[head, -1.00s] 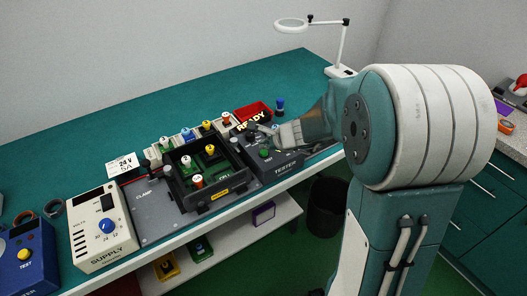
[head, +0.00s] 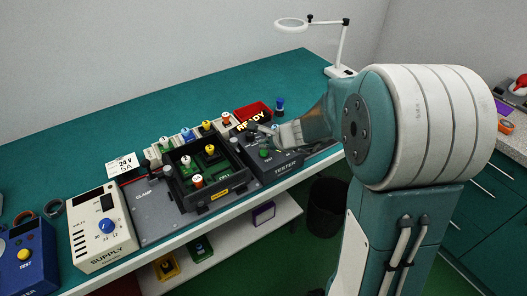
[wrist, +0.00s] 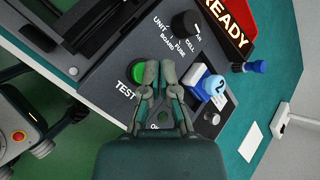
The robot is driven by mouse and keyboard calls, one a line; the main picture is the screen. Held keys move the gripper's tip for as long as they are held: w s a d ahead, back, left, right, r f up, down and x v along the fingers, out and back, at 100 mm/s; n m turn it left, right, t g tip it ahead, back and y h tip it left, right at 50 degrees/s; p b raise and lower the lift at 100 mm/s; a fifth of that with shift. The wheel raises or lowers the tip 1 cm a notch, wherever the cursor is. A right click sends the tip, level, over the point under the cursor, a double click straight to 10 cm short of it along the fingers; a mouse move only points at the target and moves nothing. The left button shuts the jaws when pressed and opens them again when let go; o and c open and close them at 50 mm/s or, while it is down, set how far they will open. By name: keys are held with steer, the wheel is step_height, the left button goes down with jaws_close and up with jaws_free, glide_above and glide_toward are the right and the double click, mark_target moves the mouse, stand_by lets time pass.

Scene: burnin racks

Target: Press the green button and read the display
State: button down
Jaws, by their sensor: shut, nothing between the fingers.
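The tester (head: 276,167) is a dark box at the right end of the rack on the bench. Its green button (wrist: 131,76) is by the word TEST in the wrist view and also shows in the head view (head: 264,153). My gripper (wrist: 159,70) is shut and empty, its fingertips over the panel just right of the green button. The gap in height is hard to tell. In the head view my gripper (head: 278,132) is over the tester. The display (wrist: 228,20) reads READY in the wrist view; in the head view (head: 250,122) one letter is covered.
A black selector knob (wrist: 185,24) and a blue-and-white part marked 2 (wrist: 205,88) are close to my fingers. A black tray (head: 213,188) holds several parts. A cream supply box (head: 101,232) is at left. A magnifier lamp (head: 340,70) stands at the back.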

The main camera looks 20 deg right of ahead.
mark_target(265, 153)
steer(key=shift+f, duration=0.15)
steer(key=shift+s+f, duration=0.1)
steer(key=shift+f, duration=0.1)
steer(key=shift+f, duration=0.45)
stand_by(0.6)
steer(key=shift+r, duration=0.9)
steer(key=shift+r, duration=2.5)
